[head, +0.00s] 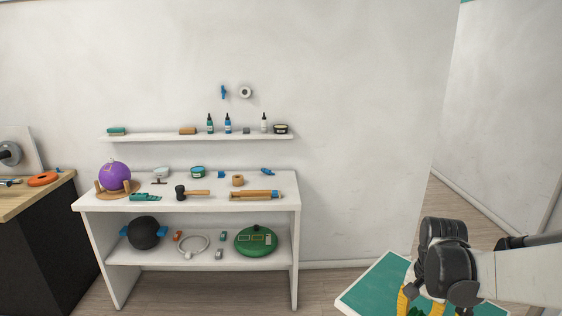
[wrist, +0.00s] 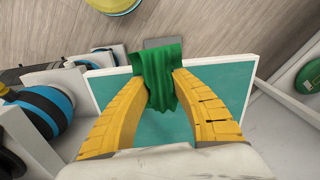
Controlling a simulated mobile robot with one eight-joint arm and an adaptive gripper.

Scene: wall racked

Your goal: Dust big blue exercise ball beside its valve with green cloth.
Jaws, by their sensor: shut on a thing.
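My gripper (wrist: 163,82) has two yellow segmented fingers shut on the green cloth (wrist: 157,62). The cloth hangs crumpled between the fingertips, over a teal board with a white rim. In the head view my gripper (head: 420,304) is at the bottom right, partly cut off by the frame edge, with a bit of green between its fingers. I see no big blue exercise ball and no valve for certain in either view.
The white-rimmed teal board (head: 372,289) lies below my gripper. A wall shelf (head: 160,136) carries bottles. Floor shows between bench and board.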

